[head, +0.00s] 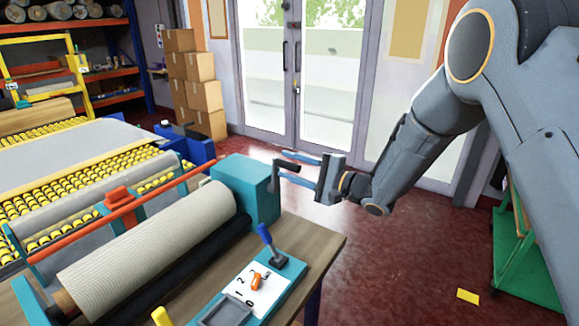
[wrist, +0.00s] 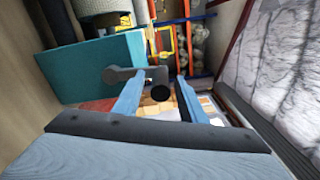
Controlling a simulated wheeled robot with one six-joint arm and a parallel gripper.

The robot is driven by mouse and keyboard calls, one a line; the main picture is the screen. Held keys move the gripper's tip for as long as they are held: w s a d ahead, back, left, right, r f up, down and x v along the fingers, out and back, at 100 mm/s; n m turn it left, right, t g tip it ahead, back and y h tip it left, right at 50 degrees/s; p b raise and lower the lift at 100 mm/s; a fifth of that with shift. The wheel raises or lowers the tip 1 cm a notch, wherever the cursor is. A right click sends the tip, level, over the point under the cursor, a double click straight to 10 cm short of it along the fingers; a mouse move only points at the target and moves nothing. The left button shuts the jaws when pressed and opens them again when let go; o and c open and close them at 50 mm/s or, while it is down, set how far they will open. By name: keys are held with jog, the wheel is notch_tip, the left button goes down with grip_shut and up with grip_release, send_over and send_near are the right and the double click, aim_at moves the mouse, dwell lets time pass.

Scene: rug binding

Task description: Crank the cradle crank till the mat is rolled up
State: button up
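The cradle is on a bench, with a beige ribbed mat roll (head: 150,240) lying along it. A teal box (head: 245,185) stands at the roll's far right end. The dark crank (head: 287,166) sticks out of the box's right side. My gripper (head: 284,168) is at the crank, its two blue fingers reaching left toward the box. In the wrist view, the crank's round dark grip (wrist: 160,92) shows between the fingers, with gaps visible beside it. The fingers are apart, and I see no clamping on the grip. How much mat is wound cannot be told.
A blue-knobbed lever (head: 267,238) and a numbered panel with an orange pointer (head: 257,281) are at the bench's front right. A yellow roller table (head: 100,190) stands behind left. Stacked boxes (head: 195,85) are at the back. Red floor right of the bench is mostly open.

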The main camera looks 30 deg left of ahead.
jog(key=d+b, duration=0.1)
jog(key=d, duration=0.6)
jog(key=shift+s+b, duration=0.2)
jog(key=shift+b, duration=0.1)
dwell(1.5)
